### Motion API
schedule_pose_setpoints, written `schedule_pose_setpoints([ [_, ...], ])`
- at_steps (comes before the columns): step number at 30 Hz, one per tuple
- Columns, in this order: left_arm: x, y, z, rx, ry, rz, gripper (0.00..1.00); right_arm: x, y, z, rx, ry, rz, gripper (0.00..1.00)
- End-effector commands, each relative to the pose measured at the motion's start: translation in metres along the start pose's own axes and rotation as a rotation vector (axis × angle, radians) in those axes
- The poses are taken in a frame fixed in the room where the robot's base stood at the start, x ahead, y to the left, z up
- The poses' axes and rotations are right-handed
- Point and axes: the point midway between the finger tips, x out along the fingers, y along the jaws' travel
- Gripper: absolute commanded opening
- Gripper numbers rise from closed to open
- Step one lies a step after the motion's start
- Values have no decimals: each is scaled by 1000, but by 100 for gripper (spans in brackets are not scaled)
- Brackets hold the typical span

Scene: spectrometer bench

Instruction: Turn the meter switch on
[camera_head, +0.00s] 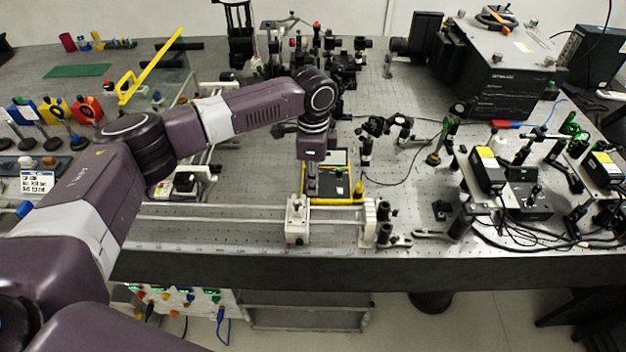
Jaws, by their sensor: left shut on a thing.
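The meter (342,186) lies on the optical bench, a dark device with a yellow edge and a pale screen at its far end. My left arm comes in from the left and reaches over it. My left gripper (312,187) points down at the left part of the meter's face and is shut on the meter switch. The fingers hide the switch, so its position cannot be seen. My right gripper is not in view.
A white rail carriage (297,220) on metal rods stands just in front of the meter. Small optic mounts (377,130) stand behind it to the right. Cabled instruments (527,192) crowd the right side. Bare bench (400,195) lies right of the meter.

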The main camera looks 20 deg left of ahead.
Motion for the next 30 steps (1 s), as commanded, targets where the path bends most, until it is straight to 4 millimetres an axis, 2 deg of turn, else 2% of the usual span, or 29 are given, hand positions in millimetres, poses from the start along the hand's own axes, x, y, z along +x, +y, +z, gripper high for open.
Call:
schedule_pose_setpoints([
  [12, -4, 0, -1, 332, 2, 1, 0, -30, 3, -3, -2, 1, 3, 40],
  [30, -2, 0, -1, 885, 2, -2, 0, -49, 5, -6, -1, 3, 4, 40],
])
